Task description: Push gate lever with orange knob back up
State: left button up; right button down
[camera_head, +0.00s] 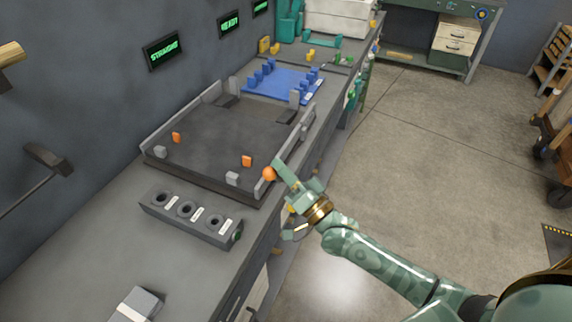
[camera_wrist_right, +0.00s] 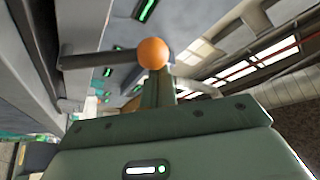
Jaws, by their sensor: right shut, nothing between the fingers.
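The orange knob (camera_head: 269,173) is at the front right edge of the dark tray (camera_head: 215,140), beside the tray's grey side rail. In the right wrist view the round knob (camera_wrist_right: 153,53) sits at the end of a dark grey lever rod (camera_wrist_right: 95,60) that runs to the left. My right gripper (camera_head: 279,170) is shut and empty, with its fingertips right at the knob. The right wrist view shows the shut fingers (camera_wrist_right: 158,88) just below the knob; I cannot tell whether they touch it. My left gripper is not in view.
A blue tray (camera_head: 283,86) with blue pegs is behind. The floor to the right of the bench is open.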

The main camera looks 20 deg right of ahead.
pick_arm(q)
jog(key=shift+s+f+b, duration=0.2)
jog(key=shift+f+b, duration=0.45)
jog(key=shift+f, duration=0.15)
pick_arm(e)
jog(key=shift+s+a+f+n+y, duration=0.3)
jog(key=shift+n+y, duration=0.25)
jog(key=shift+n, duration=0.15)
jog(key=shift+s+a+f+n+y, duration=0.15)
jog(key=shift+s+a+n+y, duration=0.1)
jog(key=shift+n+y, duration=0.4)
